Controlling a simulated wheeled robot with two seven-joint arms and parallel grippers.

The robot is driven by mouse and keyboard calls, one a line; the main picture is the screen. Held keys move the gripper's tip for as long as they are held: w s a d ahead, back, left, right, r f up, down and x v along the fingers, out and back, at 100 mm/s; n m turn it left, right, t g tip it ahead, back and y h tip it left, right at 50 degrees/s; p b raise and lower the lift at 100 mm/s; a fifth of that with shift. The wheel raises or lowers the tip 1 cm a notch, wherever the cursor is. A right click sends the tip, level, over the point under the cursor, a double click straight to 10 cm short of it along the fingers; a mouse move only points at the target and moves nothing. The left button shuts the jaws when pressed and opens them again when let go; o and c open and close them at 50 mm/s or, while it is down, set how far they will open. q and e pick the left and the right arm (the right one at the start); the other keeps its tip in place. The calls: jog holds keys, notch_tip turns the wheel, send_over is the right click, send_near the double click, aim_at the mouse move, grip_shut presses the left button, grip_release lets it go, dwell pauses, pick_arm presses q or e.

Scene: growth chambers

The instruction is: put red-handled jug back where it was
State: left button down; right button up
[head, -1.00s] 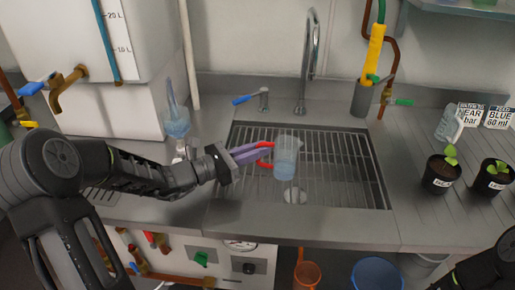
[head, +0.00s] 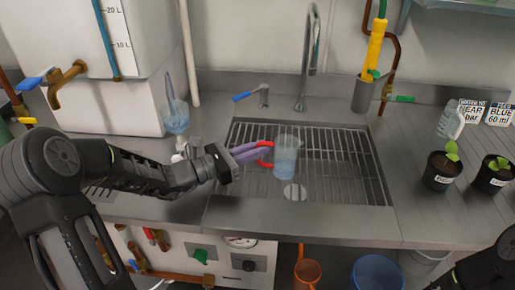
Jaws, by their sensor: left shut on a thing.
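The red-handled jug (head: 286,158) is a clear, bluish measuring jug with a red handle. It is upright over the sink grid (head: 340,170), in front of the tap. My left gripper (head: 258,152) comes from the left and is shut on the jug's red handle. Whether the jug's base touches the grid is hard to tell. My right arm shows only as a dark part at the bottom right corner, and its gripper is out of view.
A tall tap (head: 308,70) stands behind the sink. A clear beaker (head: 176,115) stands left of the sink. Potted seedlings (head: 441,170), a clear jug with a white handle (head: 450,122) and label cards (head: 497,116) are on the right counter. Counter between sink and pots is clear.

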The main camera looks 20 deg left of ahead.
pick_arm(q)
jog(key=shift+f, duration=0.2)
jog(key=c, duration=1.4)
grip_release()
jog(key=shift+b+v, duration=0.4)
jog(key=shift+v, duration=3.55)
